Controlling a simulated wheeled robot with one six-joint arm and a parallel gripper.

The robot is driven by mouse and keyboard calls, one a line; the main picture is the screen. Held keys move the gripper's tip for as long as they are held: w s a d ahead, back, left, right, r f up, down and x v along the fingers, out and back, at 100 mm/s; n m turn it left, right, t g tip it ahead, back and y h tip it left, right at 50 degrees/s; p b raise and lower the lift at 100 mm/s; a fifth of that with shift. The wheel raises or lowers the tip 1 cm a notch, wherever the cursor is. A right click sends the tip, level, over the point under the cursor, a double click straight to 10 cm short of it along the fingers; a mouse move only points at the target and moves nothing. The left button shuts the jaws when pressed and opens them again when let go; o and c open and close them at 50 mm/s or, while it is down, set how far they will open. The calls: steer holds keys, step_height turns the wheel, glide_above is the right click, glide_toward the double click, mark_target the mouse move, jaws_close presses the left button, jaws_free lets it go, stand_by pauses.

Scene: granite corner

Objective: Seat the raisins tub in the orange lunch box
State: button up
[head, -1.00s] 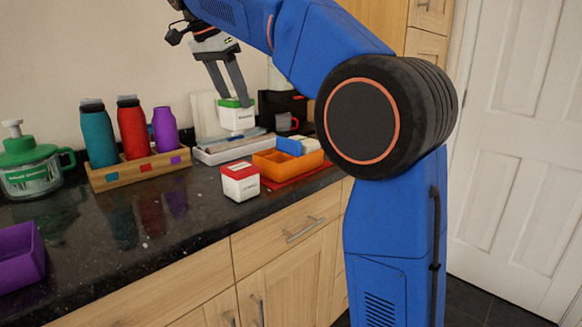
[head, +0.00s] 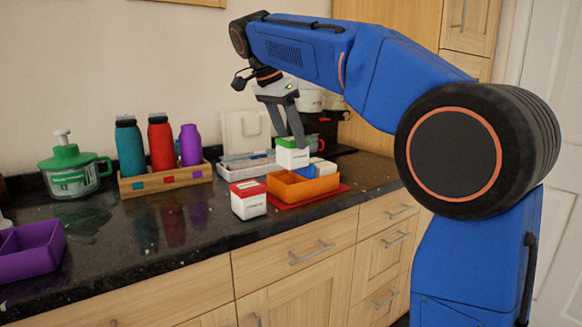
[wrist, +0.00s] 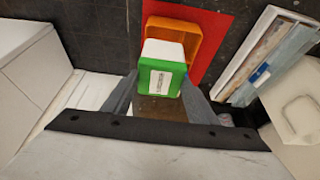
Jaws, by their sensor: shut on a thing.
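A white tub with a green lid (head: 292,154) is held in my gripper (head: 290,139), its label too small to read. In the wrist view, the green-lidded tub (wrist: 163,75) sits between my two fingers and covers part of the lunch box.
A white tub with a red lid (head: 249,200) stands just left of the lunch box. A red mat (head: 335,192) lies under the box. A grey tray (head: 243,167) is behind. A wooden bottle rack (head: 166,180) and a purple bin (head: 30,252) are farther left.

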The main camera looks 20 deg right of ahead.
mark_target(290, 166)
steer(key=shift+f, duration=4.15)
steer(key=shift+f, duration=0.1)
steer(key=o, duration=1.4)
steer(key=shift+o, duration=0.2)
steer(key=v, duration=1.2)
